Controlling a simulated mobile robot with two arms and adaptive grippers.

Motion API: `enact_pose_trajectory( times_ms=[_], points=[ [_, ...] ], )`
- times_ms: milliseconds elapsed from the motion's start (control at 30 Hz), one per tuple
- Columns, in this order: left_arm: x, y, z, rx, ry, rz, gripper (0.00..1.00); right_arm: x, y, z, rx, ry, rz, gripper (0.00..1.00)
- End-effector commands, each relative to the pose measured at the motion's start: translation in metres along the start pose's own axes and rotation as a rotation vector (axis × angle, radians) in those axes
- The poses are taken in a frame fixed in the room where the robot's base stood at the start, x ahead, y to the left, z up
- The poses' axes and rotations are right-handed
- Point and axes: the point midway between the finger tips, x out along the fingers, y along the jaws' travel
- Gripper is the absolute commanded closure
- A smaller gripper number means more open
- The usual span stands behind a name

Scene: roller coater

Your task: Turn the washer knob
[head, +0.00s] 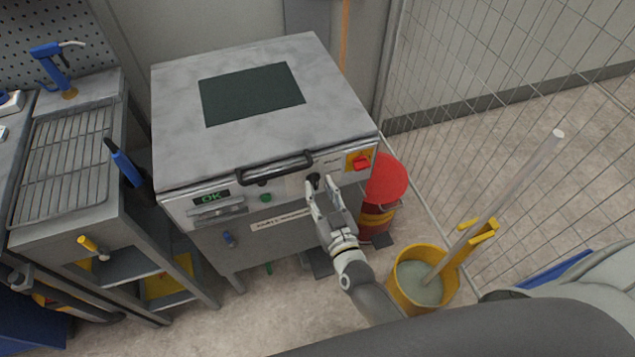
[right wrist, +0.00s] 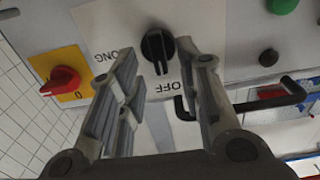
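The washer (head: 225,155) is a grey metal cabinet with a dark window in its lid. Its black knob (head: 313,179) is on the front panel, right of the green button. In the right wrist view the knob (right wrist: 156,47) sits on a white plate, with "OFF" and a partly hidden word ending in "ONG" beside it. My right gripper (head: 321,187) is in front of the knob. Its fingers are apart, one to each side of the knob in the wrist view (right wrist: 160,57), with gaps between. Whether the tips reach the knob's depth is unclear. My left gripper is out of view.
A red switch on a yellow plate (head: 359,161) is right of the knob. A black handle (head: 275,168) crosses the lid's front edge. A red bin (head: 387,184) and a yellow mop bucket (head: 418,297) stand right. A rack cart (head: 65,165) is left; wire fencing is right.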

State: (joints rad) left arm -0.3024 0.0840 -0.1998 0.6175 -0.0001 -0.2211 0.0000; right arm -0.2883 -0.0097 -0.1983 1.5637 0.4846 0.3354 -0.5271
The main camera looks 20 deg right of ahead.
Motion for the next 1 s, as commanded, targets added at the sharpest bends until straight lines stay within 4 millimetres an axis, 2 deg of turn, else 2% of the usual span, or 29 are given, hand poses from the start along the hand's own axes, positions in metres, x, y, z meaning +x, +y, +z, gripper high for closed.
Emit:
enact_pose_trajectory(
  times_ms=[200,533,800,1000],
  points=[
    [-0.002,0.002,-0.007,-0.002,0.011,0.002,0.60,0.018,0.000,0.000,-0.001,0.000,0.000,0.67],
    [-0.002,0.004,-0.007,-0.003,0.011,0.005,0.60,0.021,0.000,0.001,-0.001,-0.001,0.000,0.67],
    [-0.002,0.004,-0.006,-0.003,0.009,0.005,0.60,0.021,0.000,0.001,-0.001,-0.001,0.000,1.00],
    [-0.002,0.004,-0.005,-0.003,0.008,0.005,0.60,0.021,0.000,0.001,0.001,-0.001,0.000,1.00]
  ],
)
